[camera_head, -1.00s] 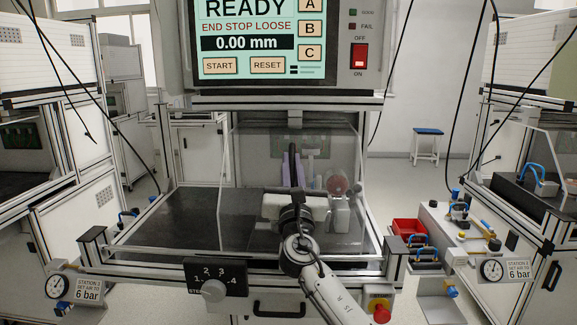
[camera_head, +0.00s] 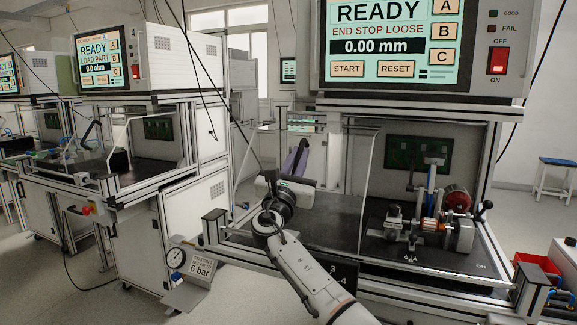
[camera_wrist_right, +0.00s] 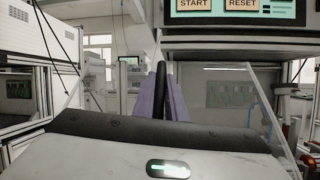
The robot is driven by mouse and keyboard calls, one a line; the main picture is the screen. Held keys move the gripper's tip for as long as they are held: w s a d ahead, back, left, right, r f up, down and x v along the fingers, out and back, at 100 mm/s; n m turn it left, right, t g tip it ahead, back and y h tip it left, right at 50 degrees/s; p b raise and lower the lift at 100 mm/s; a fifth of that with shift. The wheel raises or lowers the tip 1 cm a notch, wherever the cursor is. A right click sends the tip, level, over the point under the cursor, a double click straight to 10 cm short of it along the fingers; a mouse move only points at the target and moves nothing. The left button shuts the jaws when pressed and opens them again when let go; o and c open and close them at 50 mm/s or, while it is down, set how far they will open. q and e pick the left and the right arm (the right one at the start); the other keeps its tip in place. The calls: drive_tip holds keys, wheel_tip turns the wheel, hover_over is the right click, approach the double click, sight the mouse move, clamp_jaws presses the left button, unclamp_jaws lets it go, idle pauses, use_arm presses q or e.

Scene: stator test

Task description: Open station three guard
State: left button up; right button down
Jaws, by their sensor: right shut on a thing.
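The guard (camera_head: 352,172) is a clear panel on the front of the central test station, in the head view. It stands over the left part of the station opening, and its right edge is upright near the middle. The right part of the opening is uncovered, showing the fixture (camera_head: 432,225) inside. My right gripper (camera_head: 297,155) has purple fingers and is at the guard's left part. In the right wrist view my right gripper (camera_wrist_right: 164,85) is shut on a black upright handle (camera_wrist_right: 161,108). My left gripper is not in view.
The station screen (camera_head: 395,42) reads READY, END STOP LOOSE, 0.00 mm. A gauge with a 6 bar sign (camera_head: 200,268) is at the front left corner. A neighbouring station (camera_head: 140,140) stands at the left. A red bin (camera_head: 537,268) is at the right.

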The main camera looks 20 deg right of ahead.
drive_tip(key=shift+w+a, duration=0.3)
drive_tip(key=shift+w, duration=0.05)
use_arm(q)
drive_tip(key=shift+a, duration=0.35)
use_arm(e)
drive_tip(key=shift+a, duration=0.1)
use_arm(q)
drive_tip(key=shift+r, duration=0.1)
use_arm(e)
drive_tip(key=c, duration=1.8)
unclamp_jaws()
drive_tip(key=shift+w, duration=0.1)
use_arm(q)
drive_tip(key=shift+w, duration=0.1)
use_arm(e)
drive_tip(key=shift+a+f, duration=0.1)
drive_tip(key=v, duration=1)
